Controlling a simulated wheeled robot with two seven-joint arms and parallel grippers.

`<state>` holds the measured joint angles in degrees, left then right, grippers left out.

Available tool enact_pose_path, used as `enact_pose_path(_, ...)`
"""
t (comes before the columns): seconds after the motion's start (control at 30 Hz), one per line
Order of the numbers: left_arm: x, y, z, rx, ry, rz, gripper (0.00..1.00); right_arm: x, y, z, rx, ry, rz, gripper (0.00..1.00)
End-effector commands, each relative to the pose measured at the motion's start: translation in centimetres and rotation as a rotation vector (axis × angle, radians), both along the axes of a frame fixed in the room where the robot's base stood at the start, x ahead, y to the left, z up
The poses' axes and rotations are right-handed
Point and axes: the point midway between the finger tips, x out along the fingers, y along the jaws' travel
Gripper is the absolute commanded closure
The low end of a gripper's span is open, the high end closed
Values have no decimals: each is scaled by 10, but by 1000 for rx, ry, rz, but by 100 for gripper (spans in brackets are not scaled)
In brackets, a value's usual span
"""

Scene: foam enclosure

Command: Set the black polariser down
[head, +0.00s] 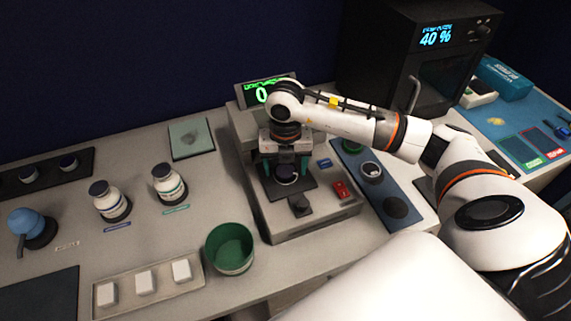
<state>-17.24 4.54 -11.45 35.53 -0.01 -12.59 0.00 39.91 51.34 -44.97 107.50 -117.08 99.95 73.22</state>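My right gripper (286,163) reaches over the grey instrument (318,218) in the middle of the bench. Its teal fingers point down and stand apart over the instrument's dark stage plate. A small round black-rimmed piece (287,176), possibly the black polariser, sits low between the fingers; I see no clear finger contact with it. Another black-rimmed round piece with a pale top (371,172) is on the blue mat (352,158) to the right. A flat dark disc (395,207) lies nearer on that mat. My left gripper is out of view.
The instrument has a lit green display (263,94), a red switch (341,189) and a black knob (299,205). A green cup (230,249) stands to its left, with two capped bottles (110,202) farther left. A black oven-like box (422,70) reads 40 %.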

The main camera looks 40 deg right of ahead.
Motion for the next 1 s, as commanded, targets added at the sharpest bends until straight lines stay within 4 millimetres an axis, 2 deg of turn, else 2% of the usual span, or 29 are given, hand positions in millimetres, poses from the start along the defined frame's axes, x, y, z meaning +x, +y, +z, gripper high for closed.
enact_pose_path(0.27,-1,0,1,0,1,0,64,0,0,1,0,0,0,29)
enact_pose_path(0.37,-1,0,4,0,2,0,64,0,0,6,0,-1,0,29)
enact_pose_path(0.43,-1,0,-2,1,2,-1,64,1,0,12,1,-3,-1,29)
enact_pose_path(0.8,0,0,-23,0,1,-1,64,1,0,91,1,-6,0,29)
enact_pose_path(0.9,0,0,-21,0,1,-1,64,1,0,109,-2,-5,0,29)
enact_pose_path(1.0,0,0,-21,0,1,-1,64,1,0,117,-2,-3,-1,29)
